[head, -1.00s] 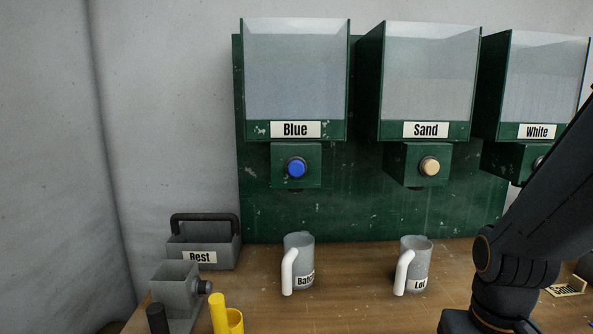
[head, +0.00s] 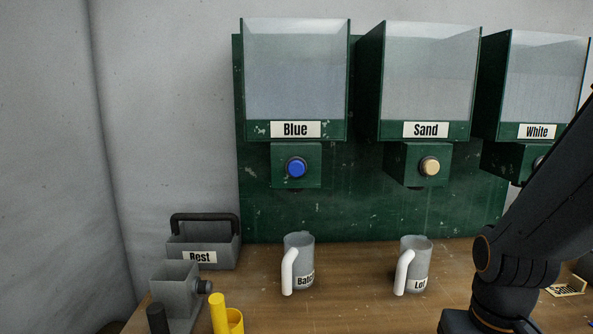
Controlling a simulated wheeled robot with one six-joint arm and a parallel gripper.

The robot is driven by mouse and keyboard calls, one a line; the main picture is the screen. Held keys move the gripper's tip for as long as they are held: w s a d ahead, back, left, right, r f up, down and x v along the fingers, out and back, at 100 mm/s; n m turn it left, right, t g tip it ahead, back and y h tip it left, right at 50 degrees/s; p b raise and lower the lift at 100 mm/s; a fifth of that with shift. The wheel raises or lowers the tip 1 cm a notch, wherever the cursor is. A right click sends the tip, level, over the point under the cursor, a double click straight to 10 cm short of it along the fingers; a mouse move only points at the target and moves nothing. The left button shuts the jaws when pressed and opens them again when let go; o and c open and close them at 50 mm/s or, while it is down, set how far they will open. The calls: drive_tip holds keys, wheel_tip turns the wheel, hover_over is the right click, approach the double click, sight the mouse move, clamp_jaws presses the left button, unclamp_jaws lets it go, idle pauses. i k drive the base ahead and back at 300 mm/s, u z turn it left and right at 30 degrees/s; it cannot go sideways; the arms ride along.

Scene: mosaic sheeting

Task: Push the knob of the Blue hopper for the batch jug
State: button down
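The Blue hopper (head: 295,75) hangs at the left of the green back board, with a clear front and a "Blue" label. Its round blue knob (head: 297,167) sticks out of the green box below the label. The batch jug (head: 301,259), grey with a white handle, stands upright on the table below that knob. Its label is partly hidden by the handle, and its inside cannot be made out. My arm shows at the right edge, but my gripper is outside the view.
The Sand hopper (head: 426,75) and White hopper (head: 540,80) hang to the right. A second jug (head: 416,262), labelled "Lot", stands below Sand. A grey "Rest" caddy (head: 222,252), a grey box (head: 174,287) and a yellow holder (head: 235,320) stand at the left. Table between the jugs is clear.

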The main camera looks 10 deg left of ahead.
sight(295, 168)
drive_tip(key=u, duration=1.35)
drive_tip(key=k, duration=0.1)
drive_tip(key=z, duration=0.3)
